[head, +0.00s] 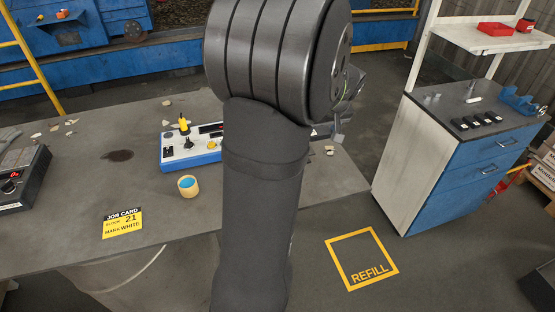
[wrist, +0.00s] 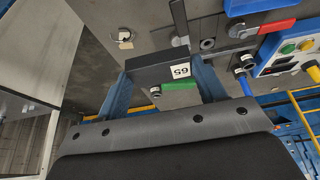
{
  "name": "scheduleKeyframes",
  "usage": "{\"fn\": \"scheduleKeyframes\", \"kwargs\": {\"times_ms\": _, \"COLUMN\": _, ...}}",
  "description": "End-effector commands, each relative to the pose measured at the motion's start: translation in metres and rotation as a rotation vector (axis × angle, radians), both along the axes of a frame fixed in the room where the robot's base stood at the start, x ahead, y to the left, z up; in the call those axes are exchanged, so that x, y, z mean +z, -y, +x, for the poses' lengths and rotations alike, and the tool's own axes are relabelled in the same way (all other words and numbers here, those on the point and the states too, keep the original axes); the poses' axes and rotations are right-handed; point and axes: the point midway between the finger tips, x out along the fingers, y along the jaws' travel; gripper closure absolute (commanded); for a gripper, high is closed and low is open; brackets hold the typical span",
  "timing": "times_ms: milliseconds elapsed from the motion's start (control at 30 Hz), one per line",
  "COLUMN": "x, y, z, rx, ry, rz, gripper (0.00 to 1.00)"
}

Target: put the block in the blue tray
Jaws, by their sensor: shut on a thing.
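My gripper (wrist: 164,80) shows in the wrist view, its two blue fingers shut on the ends of a dark grey block (wrist: 150,71). The block carries a white label with a number that looks like 65 or 59, upside down or not I cannot tell. A green strip (wrist: 179,87) shows along the block's lower side. A blue tray-like edge (wrist: 247,6) is cut off at the top right of the wrist view; I cannot tell whether it is the blue tray. In the head view my arm hides the gripper and block.
A job card (head: 123,222) reads block 21, mark white. A red-handled thing (wrist: 278,27) lies near the blue edge. A cabinet (head: 450,165) stands right.

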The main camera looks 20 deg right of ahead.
Motion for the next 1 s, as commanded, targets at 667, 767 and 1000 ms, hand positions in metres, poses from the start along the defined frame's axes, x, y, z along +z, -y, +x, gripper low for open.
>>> {"fn": "scheduleKeyframes", "kwargs": {"times_ms": 667, "x": -0.004, "y": -0.106, "z": -0.093, "rx": -0.030, "ry": 0.001, "rz": -0.002, "gripper": 0.72}}
{"fn": "scheduleKeyframes", "kwargs": {"times_ms": 767, "x": -0.011, "y": -0.114, "z": -0.085, "rx": -0.026, "ry": 0.000, "rz": -0.001, "gripper": 0.72}}
{"fn": "scheduleKeyframes", "kwargs": {"times_ms": 1000, "x": -0.039, "y": -0.145, "z": -0.051, "rx": -0.024, "ry": -0.003, "rz": 0.000, "gripper": 0.72}}
